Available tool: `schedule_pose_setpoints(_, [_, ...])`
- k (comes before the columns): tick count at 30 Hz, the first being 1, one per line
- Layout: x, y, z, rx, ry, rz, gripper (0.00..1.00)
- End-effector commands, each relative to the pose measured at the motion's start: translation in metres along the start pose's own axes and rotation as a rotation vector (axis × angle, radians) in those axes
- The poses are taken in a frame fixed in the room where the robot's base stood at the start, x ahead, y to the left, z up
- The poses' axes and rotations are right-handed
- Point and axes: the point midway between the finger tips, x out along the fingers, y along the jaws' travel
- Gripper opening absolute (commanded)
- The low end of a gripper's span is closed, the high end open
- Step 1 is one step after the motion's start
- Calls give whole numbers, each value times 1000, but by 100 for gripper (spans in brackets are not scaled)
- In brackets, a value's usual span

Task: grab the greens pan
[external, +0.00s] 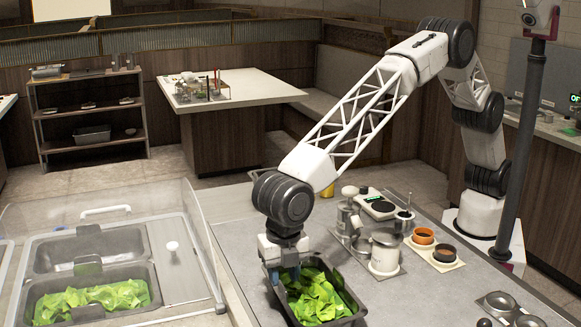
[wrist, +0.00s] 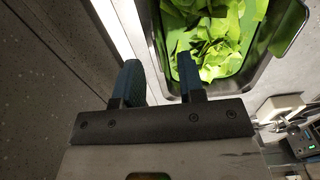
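The greens pan (external: 354,299) is a dark rectangular pan full of bright green leaves, standing on the grey counter below my gripper. It also shows at the top of the wrist view (wrist: 262,64). My gripper (external: 284,275) points down at the pan's left end. In the wrist view its two dark fingers (wrist: 161,82) are apart with nothing clamped between them. One finger is outside the pan's near rim and the other overlaps the pan's inside. I cannot tell how deep the fingers reach.
At left, a well unit with a clear guard holds a second pan of greens (external: 90,299), an empty-looking dark well (external: 95,250) and a lidded section (external: 178,262). Right of the greens pan stand a metal canister (external: 385,253), an orange-rimmed cup (external: 423,237) and a scale (external: 379,207).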

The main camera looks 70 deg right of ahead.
Motion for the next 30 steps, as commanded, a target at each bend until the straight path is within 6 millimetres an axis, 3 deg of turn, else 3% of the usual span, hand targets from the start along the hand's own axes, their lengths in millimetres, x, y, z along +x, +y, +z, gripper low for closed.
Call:
schedule_pose_setpoints(8, [7, 0, 0, 0, 0, -1, 36])
schedule_pose_setpoints(21, [49, 1, 1, 0, 0, 1, 36])
schedule_pose_setpoints(30, [52, 1, 1, 0, 0, 1, 36])
